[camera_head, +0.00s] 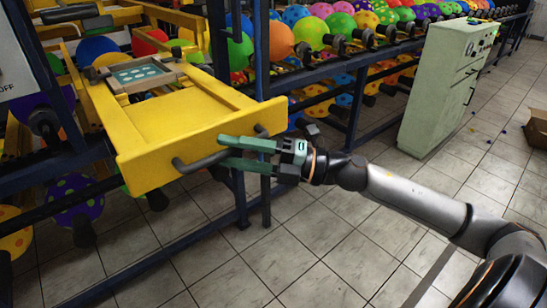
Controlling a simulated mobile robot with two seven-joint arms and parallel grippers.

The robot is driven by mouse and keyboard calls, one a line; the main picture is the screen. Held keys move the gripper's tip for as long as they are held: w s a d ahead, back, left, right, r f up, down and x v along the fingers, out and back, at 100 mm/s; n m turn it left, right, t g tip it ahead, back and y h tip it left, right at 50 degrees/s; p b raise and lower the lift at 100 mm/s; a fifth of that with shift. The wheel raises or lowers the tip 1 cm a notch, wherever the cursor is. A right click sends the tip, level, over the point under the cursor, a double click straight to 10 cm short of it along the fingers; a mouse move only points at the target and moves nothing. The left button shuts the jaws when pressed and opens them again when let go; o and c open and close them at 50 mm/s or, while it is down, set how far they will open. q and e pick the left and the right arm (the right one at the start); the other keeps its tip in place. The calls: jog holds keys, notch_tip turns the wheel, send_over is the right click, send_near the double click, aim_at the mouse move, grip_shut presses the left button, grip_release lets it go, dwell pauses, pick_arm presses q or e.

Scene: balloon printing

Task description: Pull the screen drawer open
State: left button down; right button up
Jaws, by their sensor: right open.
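The yellow screen drawer (190,117) sticks out of the dark blue rack toward the lower right. A dark bar handle (200,161) is fixed across its front face. A small framed screen (138,74) with a dotted teal panel lies at the drawer's back part. My right gripper (226,152) is at the handle, with its green fingers one above the other around the bar's line. The jaws are open, and I cannot tell whether a finger touches the bar. The fingers hide part of the handle. My left gripper is not in view.
Dark blue rack posts and rails (356,110) with many coloured balloons stand behind and beside the drawer. A pale green control cabinet (440,85) stands at the right. A cardboard box (538,128) is at the right edge. The tiled floor (270,255) in front is clear.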

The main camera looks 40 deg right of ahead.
jog(key=b+v, duration=0.1)
jog(key=v, duration=1)
jog(key=shift+s+d, duration=0.25)
jog(key=shift+d, duration=0.05)
jog(key=shift+f, duration=0.1)
